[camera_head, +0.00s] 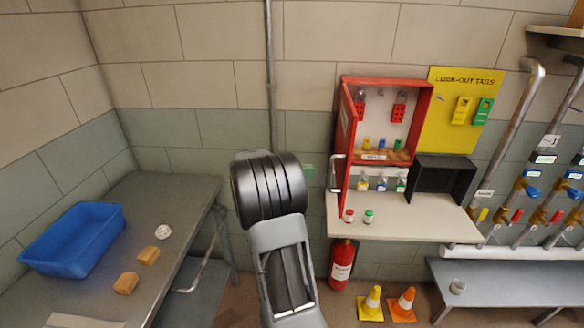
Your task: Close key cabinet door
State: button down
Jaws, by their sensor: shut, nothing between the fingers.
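The red key cabinet (426,105) hangs on the back wall, right of centre. Its door (346,150) stands open on the left side, swung out toward me and seen nearly edge-on. A pale handle (336,174) sticks out to the left from the door's lower part. Inside are red tags and several small coloured items. My arm rises at the centre, left of the door and apart from it in the picture. My gripper is not visible; the arm's dark joint may hide it.
A shelf (400,220) below the cabinet holds small bottles and an open black box (443,178). A yellow tag board (466,95) is at right. A fire extinguisher (341,264) and two cones stand below. A table (150,205) with a blue bin (75,240) is at left.

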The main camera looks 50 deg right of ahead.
jog(key=shift+p+x, duration=0.55)
jog(key=shift+x, duration=1.1)
